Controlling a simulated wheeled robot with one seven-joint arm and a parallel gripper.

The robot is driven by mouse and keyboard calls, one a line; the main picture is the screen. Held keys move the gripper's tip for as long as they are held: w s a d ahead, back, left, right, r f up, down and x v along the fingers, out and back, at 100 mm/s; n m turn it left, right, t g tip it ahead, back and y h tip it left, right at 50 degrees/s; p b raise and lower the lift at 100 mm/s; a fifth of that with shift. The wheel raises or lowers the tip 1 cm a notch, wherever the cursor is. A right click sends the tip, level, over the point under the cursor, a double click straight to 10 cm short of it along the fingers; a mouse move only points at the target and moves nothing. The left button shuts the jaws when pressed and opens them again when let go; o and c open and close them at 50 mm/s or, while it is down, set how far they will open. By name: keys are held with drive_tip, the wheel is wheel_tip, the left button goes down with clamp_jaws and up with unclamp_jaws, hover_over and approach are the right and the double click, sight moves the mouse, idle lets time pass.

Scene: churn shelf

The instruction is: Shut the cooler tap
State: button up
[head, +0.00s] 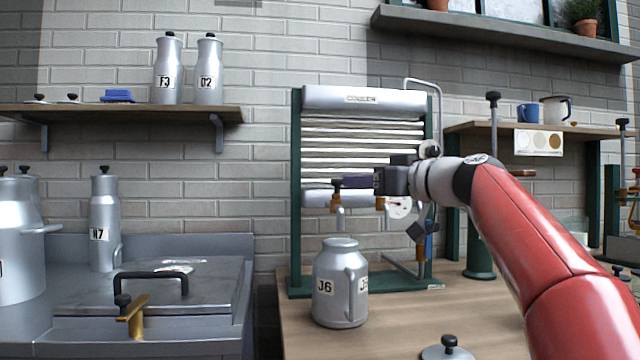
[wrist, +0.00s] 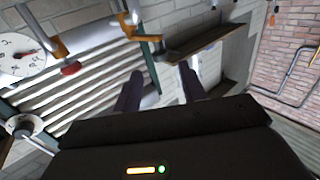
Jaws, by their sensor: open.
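The cooler (head: 365,97) is a green-framed rack of horizontal metal tubes, labelled COOLER, against the brick wall. A brass tap (head: 335,201) with a dark top sits at its lower trough, with a pale spout below it. Contact with the tap cannot be told.
A metal can labelled J6 (head: 341,285) stands on the wooden bench (head: 390,335) below the tap. A round dial (wrist: 18,55) shows beside the cooler. A black-knobbed lid (head: 447,350) lies at the bench front. A steel tank (head: 190,300) stands left.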

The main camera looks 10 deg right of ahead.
sight(341, 180)
drive_tip(key=p+x, duration=0.3)
drive_tip(key=x, duration=0.3)
drive_tip(key=shift+w+a+r+p, duration=0.15)
drive_tip(key=shift+w+a+p, duration=0.15)
drive_tip(key=shift+w+a, duration=0.15)
drive_tip(key=shift+w, duration=0.1)
clamp_jaws()
